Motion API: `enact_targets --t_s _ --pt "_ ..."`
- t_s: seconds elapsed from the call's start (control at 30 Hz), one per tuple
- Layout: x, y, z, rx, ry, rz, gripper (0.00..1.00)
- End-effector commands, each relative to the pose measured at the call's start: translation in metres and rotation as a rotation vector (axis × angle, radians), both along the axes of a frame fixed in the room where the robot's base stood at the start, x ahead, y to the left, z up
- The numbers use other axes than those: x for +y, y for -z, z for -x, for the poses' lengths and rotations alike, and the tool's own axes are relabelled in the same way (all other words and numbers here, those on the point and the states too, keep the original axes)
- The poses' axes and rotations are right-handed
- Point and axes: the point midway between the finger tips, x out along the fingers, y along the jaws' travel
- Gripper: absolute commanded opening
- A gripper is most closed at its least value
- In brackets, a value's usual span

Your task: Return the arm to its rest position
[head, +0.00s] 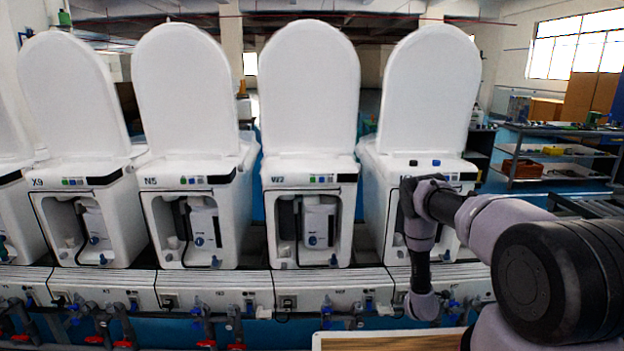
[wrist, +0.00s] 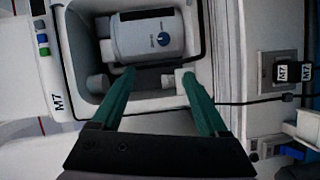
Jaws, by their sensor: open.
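My gripper (wrist: 159,73) shows in the wrist view as two green fingers on a dark mount. The fingers are spread apart with nothing between them. They point at the open recess of a white toilet unit (wrist: 75,60) labelled M7; contact cannot be told. A grey cylindrical part (wrist: 150,35) with a blue knob sits in the recess just beyond the fingertips. In the head view my arm reaches in from the right, in front of the rightmost toilet (head: 425,90). My gripper cannot be made out there, and the arm covers much of that toilet's recess.
Several white toilets with raised lids, including N5 (head: 190,90), stand in a row on a white line base (head: 215,288). Red and blue valves (head: 205,330) hang below. A shelf rack (head: 555,150) stands at the back right.

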Motion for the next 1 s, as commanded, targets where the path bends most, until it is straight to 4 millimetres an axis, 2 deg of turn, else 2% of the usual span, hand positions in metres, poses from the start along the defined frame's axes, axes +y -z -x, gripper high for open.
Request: enact_targets --t_s 0.27,0.47,0.57,0.77,0.87,1.0 --pt "-0.003 -0.043 -0.029 -0.019 0.039 -0.112 0.77" --pt "-0.004 -0.093 -0.057 -0.035 0.076 -0.244 0.77" --pt "-0.004 -0.13 -0.074 -0.045 0.098 -0.338 0.77" --pt "0.005 -0.231 -0.098 -0.055 0.148 -0.592 0.77" --pt "0.013 -0.281 -0.101 -0.049 0.166 -0.718 0.77" --pt "0.028 -0.35 -0.093 -0.031 0.186 -0.886 0.77"
